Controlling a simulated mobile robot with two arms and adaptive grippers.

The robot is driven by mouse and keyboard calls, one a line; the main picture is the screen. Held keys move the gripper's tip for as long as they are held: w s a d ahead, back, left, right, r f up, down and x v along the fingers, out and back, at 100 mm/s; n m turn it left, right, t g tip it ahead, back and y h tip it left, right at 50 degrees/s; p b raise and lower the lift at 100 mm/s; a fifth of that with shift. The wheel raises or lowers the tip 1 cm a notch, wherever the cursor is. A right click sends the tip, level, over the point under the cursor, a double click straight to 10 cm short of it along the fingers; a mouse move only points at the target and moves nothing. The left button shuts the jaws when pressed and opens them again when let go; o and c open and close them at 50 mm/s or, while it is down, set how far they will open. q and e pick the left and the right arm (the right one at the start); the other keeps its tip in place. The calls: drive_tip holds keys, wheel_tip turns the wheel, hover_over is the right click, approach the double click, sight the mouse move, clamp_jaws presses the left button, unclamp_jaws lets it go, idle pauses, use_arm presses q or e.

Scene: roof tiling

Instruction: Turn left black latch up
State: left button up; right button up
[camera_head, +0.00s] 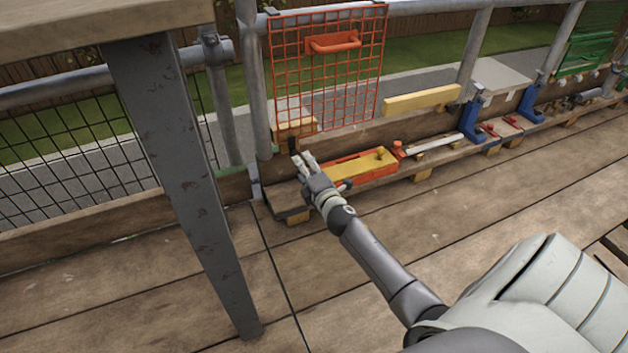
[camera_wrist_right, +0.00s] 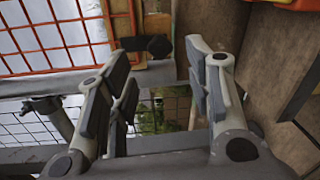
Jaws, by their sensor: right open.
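A small black latch (camera_head: 292,145) sits near the lower left corner of an orange mesh panel (camera_head: 330,75). In the right wrist view, the black latch (camera_wrist_right: 147,45) has a rounded end and lies just beyond my fingertips. My right gripper (camera_head: 303,161) is close in front of the latch in the head view. In the right wrist view, the right gripper (camera_wrist_right: 160,62) is open, with the latch seen across the gap between its fingers. No contact can be made out. My left gripper is not in view.
An orange tray (camera_head: 385,171) with a yellow block (camera_head: 350,165) lies right of my right gripper. Blue clamps (camera_head: 470,122) stand farther right. A metal table leg (camera_head: 190,180) rises at the left. The wooden deck (camera_head: 330,290) in front is clear.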

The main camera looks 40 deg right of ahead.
drive_tip(key=v, duration=0.6)
drive_tip(key=shift+s, duration=0.2)
idle(0.4)
